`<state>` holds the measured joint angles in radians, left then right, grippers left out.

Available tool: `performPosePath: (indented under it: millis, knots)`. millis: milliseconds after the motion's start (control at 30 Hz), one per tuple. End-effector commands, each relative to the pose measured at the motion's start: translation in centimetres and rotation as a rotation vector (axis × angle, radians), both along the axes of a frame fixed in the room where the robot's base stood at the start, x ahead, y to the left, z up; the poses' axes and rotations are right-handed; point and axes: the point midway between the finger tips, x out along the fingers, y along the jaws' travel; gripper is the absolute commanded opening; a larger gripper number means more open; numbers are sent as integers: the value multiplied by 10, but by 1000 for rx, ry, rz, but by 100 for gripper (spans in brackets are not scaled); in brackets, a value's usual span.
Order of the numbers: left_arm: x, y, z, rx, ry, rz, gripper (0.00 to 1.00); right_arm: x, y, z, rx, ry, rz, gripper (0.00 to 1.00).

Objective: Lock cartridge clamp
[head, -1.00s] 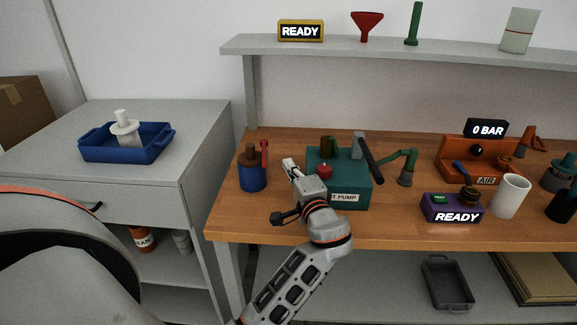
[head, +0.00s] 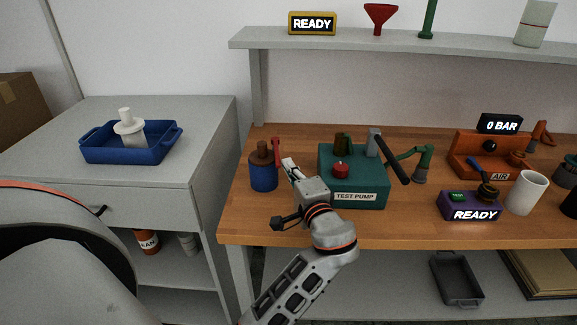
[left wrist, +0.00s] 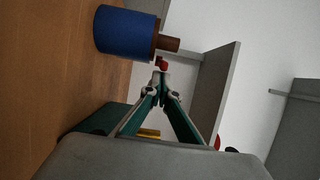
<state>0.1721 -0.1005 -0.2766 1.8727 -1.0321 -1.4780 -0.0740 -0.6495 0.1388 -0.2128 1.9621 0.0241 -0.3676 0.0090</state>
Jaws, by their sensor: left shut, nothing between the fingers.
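A blue cylinder with a brown top (head: 263,172) stands at the left end of the wooden bench, with an upright red lever (head: 277,152) on its right side. I take this lever to be the clamp. My left gripper (head: 287,163) is shut and empty just right of the lever. In the left wrist view the blue cylinder (left wrist: 124,32) is at the top, and the red tip of the lever (left wrist: 163,65) shows just beyond the closed fingertips (left wrist: 161,72). I cannot tell whether they touch. My right gripper is not in view.
A green test pump (head: 358,196) with a red knob and black handle stands right of my gripper. A purple READY box (head: 468,208), a white cup (head: 526,193) and an orange air unit (head: 478,148) are farther right. A blue tray (head: 160,152) sits on the left cabinet.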

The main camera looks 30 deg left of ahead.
Motion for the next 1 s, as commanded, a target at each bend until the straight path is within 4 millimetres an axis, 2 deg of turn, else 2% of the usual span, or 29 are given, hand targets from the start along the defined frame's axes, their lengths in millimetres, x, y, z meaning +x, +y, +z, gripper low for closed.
performPosePath:
  millis: [367, 700, 1000]
  knots:
    - [-1, 0, 0, 0, 0, -2, 0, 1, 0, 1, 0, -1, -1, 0]
    - [-16, 14, 2, -2, -1, -90, 0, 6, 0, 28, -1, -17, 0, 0]
    - [-19, 18, 0, 0, 0, -87, 0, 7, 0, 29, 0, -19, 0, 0]
